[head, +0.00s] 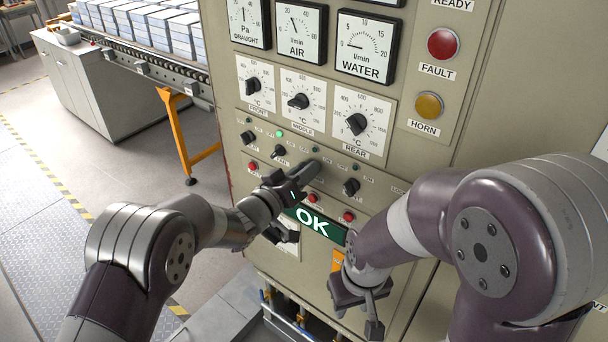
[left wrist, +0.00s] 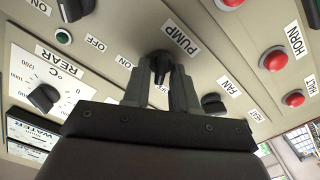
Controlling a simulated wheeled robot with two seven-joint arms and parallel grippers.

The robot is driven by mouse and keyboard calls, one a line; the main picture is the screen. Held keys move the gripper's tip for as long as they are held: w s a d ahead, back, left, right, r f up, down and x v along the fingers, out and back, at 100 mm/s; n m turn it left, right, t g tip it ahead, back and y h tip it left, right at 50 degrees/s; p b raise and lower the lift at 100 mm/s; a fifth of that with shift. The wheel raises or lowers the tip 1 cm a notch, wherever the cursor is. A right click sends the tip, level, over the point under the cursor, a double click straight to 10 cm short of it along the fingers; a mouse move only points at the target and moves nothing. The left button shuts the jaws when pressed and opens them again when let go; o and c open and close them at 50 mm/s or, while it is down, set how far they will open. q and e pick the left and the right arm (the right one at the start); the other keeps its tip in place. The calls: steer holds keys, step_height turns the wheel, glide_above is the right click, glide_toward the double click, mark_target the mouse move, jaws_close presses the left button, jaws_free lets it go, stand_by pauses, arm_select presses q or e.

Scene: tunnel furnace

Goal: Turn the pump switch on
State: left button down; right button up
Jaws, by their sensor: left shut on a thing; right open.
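The pump switch (left wrist: 161,62) is a small black knob under the PUMP label (left wrist: 181,39) in the left wrist view, with ON and OFF marked beside it. My left gripper (left wrist: 158,84) has its two fingers around the knob and is shut on it. In the head view my left gripper (head: 303,174) is against the panel's switch row and hides the pump switch. Which way the knob points is hard to tell. My right gripper (head: 358,304) is open and empty, low in front of the cabinet.
Other black knobs (head: 351,187) and red buttons (head: 348,216) sit close by on the cabinet panel (head: 225,100). A green OK display (head: 312,222) is just below the switches. A roller conveyor (head: 140,60) with pale boxes stands at the upper left.

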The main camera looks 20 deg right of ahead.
arm_select(q)
steer(key=shift+s+d+f+m+b, duration=0.1)
steer(key=shift+s+m+b, duration=0.05)
steer(key=shift+m+b, duration=3.4)
steer(key=shift+s+d+m+b, duration=0.1)
steer(key=shift+m+b, duration=2.95)
steer(key=shift+b, duration=0.9)
steer(key=c, duration=1.2)
jaws_free()
steer(key=b+v, duration=0.2)
steer(key=v, duration=1)
steer(key=shift+s+a+b, duration=0.2)
steer(key=shift+a+b, duration=0.05)
steer(key=shift+b, duration=0.05)
